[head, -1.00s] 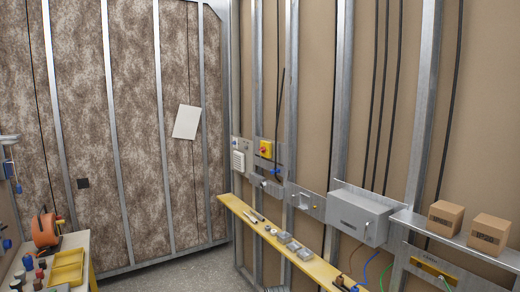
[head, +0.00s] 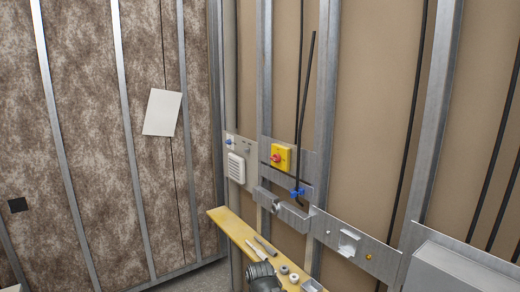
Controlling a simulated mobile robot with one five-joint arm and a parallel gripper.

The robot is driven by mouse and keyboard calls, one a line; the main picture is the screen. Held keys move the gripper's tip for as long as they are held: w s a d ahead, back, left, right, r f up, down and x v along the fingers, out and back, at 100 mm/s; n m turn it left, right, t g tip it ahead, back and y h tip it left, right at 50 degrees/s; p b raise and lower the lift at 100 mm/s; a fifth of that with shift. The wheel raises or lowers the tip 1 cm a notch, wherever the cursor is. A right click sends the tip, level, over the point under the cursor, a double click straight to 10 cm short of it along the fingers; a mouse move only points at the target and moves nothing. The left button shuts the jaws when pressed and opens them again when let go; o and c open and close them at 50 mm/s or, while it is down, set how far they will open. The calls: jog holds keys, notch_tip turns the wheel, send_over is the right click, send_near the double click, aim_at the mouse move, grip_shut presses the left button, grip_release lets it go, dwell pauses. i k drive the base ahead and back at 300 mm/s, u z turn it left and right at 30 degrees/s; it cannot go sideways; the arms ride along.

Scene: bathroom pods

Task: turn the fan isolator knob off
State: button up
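The fan isolator is most likely the yellow box (head: 281,157) with a red knob (head: 277,158), fixed to a metal plate on the wall in the middle of the head view. The knob's angle is too small to read. A dark grey rounded part, probably of my arm or gripper (head: 263,278), shows at the bottom edge, well below the yellow box and apart from it. Its fingers cannot be made out.
A white vented box (head: 236,168) is left of the isolator. A blue-handled valve (head: 298,192) sits just below it. A yellow shelf (head: 230,224) with small fittings runs beneath. A grey metal box (head: 455,268) juts out at the lower right.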

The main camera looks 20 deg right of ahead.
aim_at(276, 158)
jog(key=i, duration=1.35)
jog(key=u, duration=2.25)
